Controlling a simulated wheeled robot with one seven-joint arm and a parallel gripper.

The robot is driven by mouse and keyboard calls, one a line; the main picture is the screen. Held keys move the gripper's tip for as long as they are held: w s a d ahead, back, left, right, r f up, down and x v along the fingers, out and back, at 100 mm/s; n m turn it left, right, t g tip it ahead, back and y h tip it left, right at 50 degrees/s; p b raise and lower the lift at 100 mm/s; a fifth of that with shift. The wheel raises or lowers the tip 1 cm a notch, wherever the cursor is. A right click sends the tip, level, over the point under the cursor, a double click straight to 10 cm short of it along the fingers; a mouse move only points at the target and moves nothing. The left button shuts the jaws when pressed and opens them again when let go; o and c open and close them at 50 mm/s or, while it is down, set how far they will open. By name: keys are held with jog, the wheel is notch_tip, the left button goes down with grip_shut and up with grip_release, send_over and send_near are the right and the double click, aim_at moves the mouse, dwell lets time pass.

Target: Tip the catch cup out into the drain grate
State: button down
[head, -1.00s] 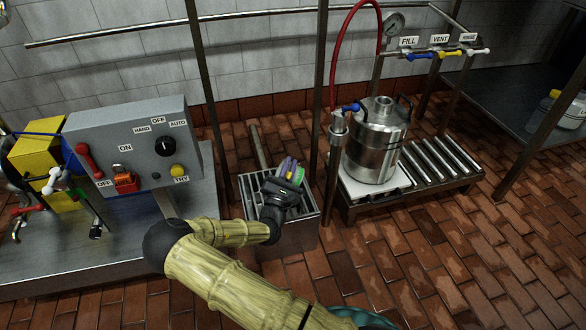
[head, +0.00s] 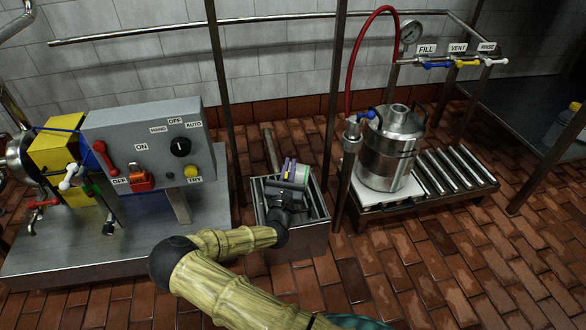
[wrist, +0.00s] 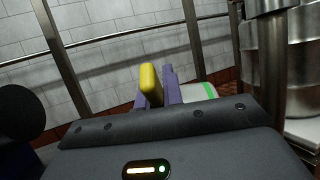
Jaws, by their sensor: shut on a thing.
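The catch cup (head: 302,176) is a small pale cup with a green band, held at the end of my gripper (head: 290,172). In the wrist view the cup (wrist: 196,92) shows behind the purple fingers (wrist: 158,88), which are shut on its yellow handle (wrist: 150,82). My gripper and the cup are over the drain grate (head: 318,206), a steel floor box with bars across its top. My gripper hides part of the grate. The inside of the cup is hidden, and I cannot tell how far it is tilted.
A control box (head: 150,150) on a steel bench stands to the left. A steel keg (head: 392,150) on a low roller stand (head: 450,175) is to the right. Thin upright posts (head: 334,100) rise close around the grate. Brick floor in front is clear.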

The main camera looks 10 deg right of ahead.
jog(key=shift+w+a+r+n+t+y, duration=0.1)
jog(key=shift+w+a+n+t+y, duration=0.1)
jog(key=shift+a+n+y, duration=0.55)
jog(key=shift+w+a+r+n+t+y, duration=0.1)
jog(key=shift+w+a+n+t+y, duration=0.15)
jog(key=shift+n, duration=0.9)
jog(key=shift+r, duration=0.1)
